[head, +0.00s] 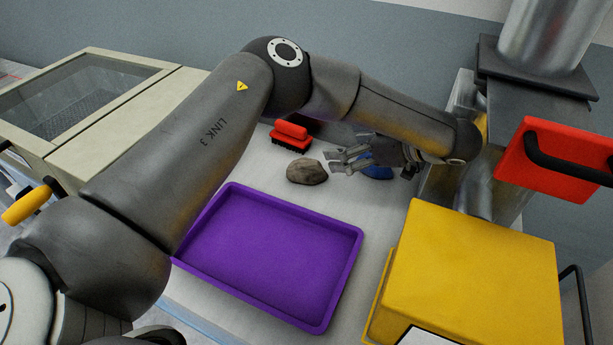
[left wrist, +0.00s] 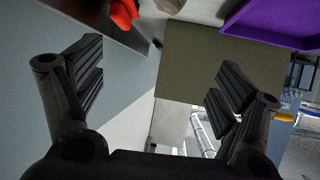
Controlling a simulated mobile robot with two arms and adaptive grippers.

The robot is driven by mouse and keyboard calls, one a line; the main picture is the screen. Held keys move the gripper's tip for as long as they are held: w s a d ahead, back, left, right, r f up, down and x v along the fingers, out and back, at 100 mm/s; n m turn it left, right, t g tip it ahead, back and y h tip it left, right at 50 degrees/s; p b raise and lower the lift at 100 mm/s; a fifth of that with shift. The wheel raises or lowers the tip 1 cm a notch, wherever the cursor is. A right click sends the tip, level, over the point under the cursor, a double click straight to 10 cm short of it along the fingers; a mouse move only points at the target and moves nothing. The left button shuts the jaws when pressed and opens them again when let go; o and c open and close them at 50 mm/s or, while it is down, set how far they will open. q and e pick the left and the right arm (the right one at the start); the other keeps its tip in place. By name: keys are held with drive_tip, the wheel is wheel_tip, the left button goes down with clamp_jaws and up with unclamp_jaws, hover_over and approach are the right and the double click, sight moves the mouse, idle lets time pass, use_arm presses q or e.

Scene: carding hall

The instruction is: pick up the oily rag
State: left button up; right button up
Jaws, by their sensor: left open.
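A rounded grey-brown lump (head: 307,171), which looks like the oily rag, lies on the pale worktop behind the purple tray. Part of a similar grey-brown thing shows at the top edge of the left wrist view (left wrist: 170,5). My left gripper (head: 335,161) is just right of the lump in the head view, its fingers pointing left towards it. A small gap seems to separate them. In the left wrist view the fingers (left wrist: 160,84) are spread wide with nothing between them. My right gripper is not in view.
An empty purple tray (head: 272,257) fills the front of the worktop. A red brush (head: 290,136) lies behind the lump. A blue thing (head: 378,173) is partly hidden by my left gripper. A yellow box (head: 480,265) and a red black-handled part (head: 550,160) stand right.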

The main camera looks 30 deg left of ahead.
use_arm(q)
drive_tip(key=b, duration=0.5)
approach(316, 167)
drive_tip(key=shift+w+a+f, duration=0.1)
drive_tip(key=shift+a+f, duration=0.35)
drive_tip(key=shift+a, duration=0.1)
drive_tip(key=x, duration=0.5)
drive_tip(key=shift+a+f, duration=0.15)
drive_tip(key=shift+a, duration=0.2)
drive_tip(key=x, duration=0.5)
drive_tip(key=shift+p, duration=0.4)
drive_tip(key=shift+d, duration=0.1)
drive_tip(key=c, duration=1.4)
